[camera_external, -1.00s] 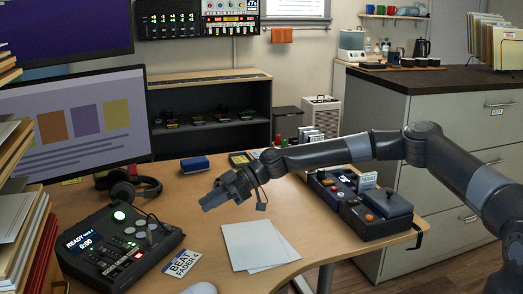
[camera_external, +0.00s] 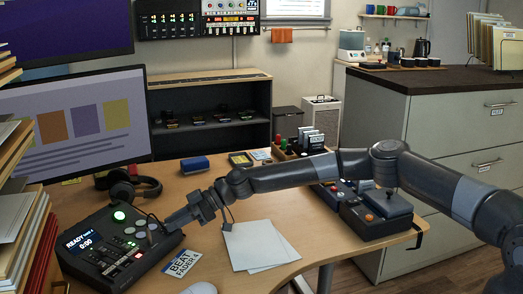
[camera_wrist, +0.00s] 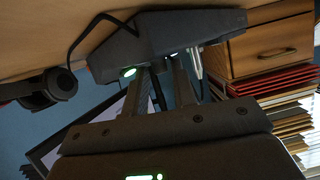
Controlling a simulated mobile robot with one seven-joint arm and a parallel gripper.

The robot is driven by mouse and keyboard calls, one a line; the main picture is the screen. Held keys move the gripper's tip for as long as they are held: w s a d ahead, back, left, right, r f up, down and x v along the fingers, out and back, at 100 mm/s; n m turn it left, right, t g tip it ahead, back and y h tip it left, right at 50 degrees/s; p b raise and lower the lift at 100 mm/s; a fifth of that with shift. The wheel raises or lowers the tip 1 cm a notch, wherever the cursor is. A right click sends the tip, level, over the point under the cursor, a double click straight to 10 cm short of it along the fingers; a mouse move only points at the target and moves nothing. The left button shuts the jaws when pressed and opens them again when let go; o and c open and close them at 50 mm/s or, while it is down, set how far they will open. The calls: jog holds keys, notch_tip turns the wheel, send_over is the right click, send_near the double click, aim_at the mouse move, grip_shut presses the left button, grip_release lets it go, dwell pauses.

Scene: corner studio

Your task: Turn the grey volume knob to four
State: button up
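The black control console (camera_external: 100,262) lies on the desk at the left in the external view, with a lit screen reading READY and 0:00, faders and a lit green button (camera_external: 119,215). Small grey round knobs (camera_external: 141,234) sit on its upper right part; I cannot tell which is the volume knob, and its markings are too small to read. My gripper (camera_external: 172,225) is low at the console's right edge, close to the knobs; contact is unclear. In the wrist view, its two fingers stand apart in front of the console (camera_wrist: 150,35), with no held object visible between them.
A card reading BEAT FADER 4 (camera_external: 181,264) and white paper sheets (camera_external: 240,256) lie right of the console. Headphones (camera_external: 133,186) lie behind it, with a monitor (camera_external: 75,125) beyond. Stacked books and folders (camera_external: 28,240) crowd the left. A second device (camera_external: 372,212) stands at the right.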

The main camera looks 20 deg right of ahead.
grip_shut()
jog(key=shift+m+t, duration=0.3)
jog(key=shift+t, duration=0.1)
jog(key=m+t, duration=0.2)
jog(key=t, duration=0.1)
jog(key=s+m+t+h, duration=0.1)
jog(key=m+t, duration=0.1)
jog(key=m, duration=0.1)
jog(key=shift+s+a+t, duration=0.15)
jog(key=shift+s+t, duration=0.05)
jog(key=shift+t, duration=0.2)
jog(key=m+t, duration=0.1)
jog(key=m+t+h, duration=0.2)
jog(key=shift+s+a, duration=0.2)
jog(key=shift+s, duration=0.05)
jog(key=shift+m+t+h, duration=0.7)
jog(key=shift+m+t, duration=0.1)
jog(key=shift+m, duration=0.1)
jog(key=shift+h, duration=0.4)
